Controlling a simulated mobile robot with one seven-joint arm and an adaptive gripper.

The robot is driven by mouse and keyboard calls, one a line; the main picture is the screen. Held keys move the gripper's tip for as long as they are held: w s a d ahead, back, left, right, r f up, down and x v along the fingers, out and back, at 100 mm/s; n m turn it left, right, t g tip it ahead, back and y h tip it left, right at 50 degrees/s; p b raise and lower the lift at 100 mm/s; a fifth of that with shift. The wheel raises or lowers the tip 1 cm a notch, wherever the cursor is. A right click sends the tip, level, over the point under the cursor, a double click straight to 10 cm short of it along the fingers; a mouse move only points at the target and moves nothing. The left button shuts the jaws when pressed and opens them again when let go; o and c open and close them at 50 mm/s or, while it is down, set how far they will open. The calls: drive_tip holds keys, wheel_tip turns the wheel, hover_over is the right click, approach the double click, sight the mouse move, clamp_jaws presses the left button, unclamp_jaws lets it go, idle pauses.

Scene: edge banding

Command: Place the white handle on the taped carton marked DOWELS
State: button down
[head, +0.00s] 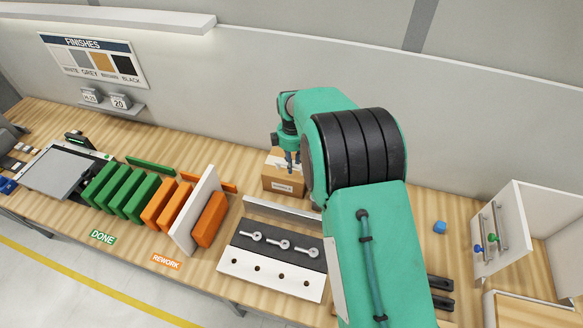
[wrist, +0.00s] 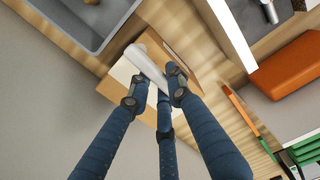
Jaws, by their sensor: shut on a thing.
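The carton (head: 284,185) is a brown box at the back of the bench, with small dark print on its front that is too small to read surely. My gripper (head: 292,163) points down right above it. In the wrist view my gripper (wrist: 160,88) has its blue fingers shut on the white handle (wrist: 146,64), a pale bar lying across the carton top (wrist: 187,38). A white strip shows on the carton beside the handle. I cannot tell whether the handle touches the carton. The fingers hide part of both.
A grey tray (wrist: 74,32) lies close beside the carton. Orange panels (head: 210,220), a white panel (head: 196,208) and green panels (head: 142,197) stand to the left. A black and white jig (head: 275,247) is in front. A white cabinet (head: 512,235) stands at right.

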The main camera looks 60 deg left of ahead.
drive_tip(key=shift+w+a, duration=0.15)
drive_tip(key=shift+a, duration=0.2)
drive_tip(key=shift+f+p, duration=0.5)
drive_tip(key=shift+f, duration=1.3)
drive_tip(key=shift+f, duration=0.15)
drive_tip(key=c, duration=1.6)
unclamp_jaws()
wheel_tip(320, 180, up, 12)
drive_tip(key=shift+r+b, duration=0.2)
drive_tip(key=shift+b, duration=0.9)
